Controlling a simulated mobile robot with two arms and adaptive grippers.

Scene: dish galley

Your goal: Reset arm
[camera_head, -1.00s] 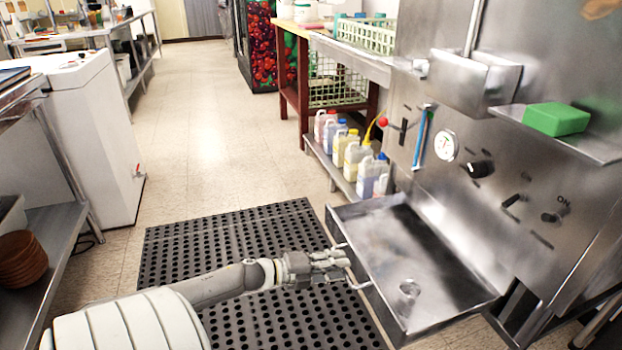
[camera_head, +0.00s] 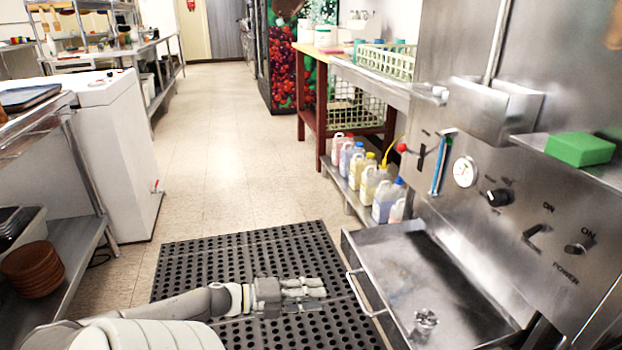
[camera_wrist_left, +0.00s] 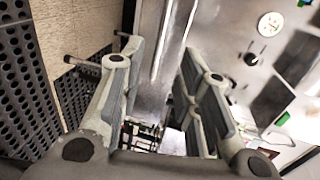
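My left gripper (camera_head: 318,293) is over the black rubber mat, just left of the steel drawer's handle (camera_head: 362,296). In the head view it is apart from the handle. In the left wrist view the fingers of my left gripper (camera_wrist_left: 160,85) are spread, with nothing held between them. The steel drawer (camera_head: 398,260) is pulled out from the front of the dish machine and holds a small round metal fitting (camera_head: 424,322). My right gripper is not in view.
The perforated mat (camera_head: 240,255) lies on the floor under my left arm. Several chemical jugs (camera_head: 372,180) stand on a low shelf. The control panel (camera_head: 520,200) rises at right. A white cabinet (camera_head: 125,150) stands at left. The aisle floor ahead is clear.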

